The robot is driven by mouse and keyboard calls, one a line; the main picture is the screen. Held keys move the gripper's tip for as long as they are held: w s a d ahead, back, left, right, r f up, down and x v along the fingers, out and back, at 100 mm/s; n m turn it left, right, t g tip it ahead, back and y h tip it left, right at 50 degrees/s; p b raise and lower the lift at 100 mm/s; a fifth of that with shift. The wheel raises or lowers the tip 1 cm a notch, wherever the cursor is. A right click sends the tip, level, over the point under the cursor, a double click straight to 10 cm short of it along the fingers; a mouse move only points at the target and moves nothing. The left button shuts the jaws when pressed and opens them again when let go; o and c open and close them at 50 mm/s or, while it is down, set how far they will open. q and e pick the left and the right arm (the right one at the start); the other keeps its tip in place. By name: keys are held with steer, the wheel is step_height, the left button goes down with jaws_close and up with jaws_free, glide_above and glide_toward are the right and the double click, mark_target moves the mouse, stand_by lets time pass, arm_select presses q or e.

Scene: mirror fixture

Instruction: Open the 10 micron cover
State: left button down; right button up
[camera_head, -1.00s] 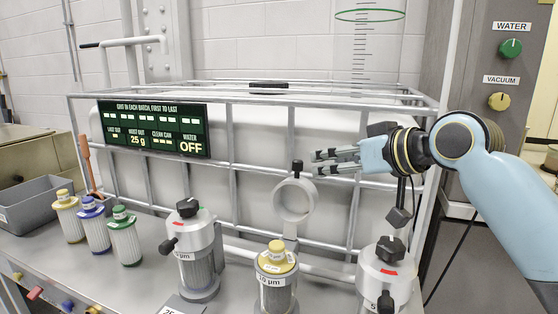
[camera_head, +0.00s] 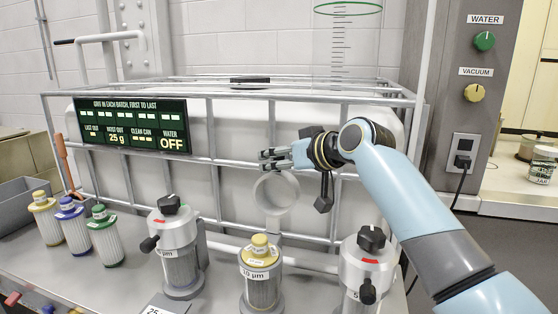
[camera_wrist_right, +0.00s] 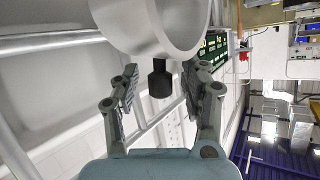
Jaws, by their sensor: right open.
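The middle housing (camera_head: 262,290), whose label seems to read 10 µm, is open at the top, with a yellow-capped filter (camera_head: 260,248) in it. Its cover, a pale ring (camera_head: 260,191), stands raised upright behind it. The ring also fills the top of the right wrist view (camera_wrist_right: 190,45), with its black knob (camera_wrist_right: 160,80) pointing down the picture. My right gripper (camera_head: 268,160) is at the ring's top edge. In the right wrist view its open fingers (camera_wrist_right: 160,86) stand either side of the knob, with gaps visible. My left gripper is out of view.
Closed housings with black knobs stand left (camera_head: 178,245) and right (camera_head: 366,265) of the middle one. Yellow, blue and green filters (camera_head: 75,228) stand at the left beside a grey bin (camera_head: 15,205). A metal cage (camera_head: 215,200) rises close behind the ring.

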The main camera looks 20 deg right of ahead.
jaws_close()
stand_by(0.3)
steer(key=shift+n+t+h, duration=0.3)
steer(key=shift+n+t, duration=0.5)
steer(key=s+a, duration=0.1)
steer(key=s, duration=0.1)
steer(key=s+a+r+p, duration=0.1)
steer(key=s+a, duration=0.1)
jaws_free()
steer(key=shift+d, duration=0.15)
steer(key=shift+s, duration=0.15)
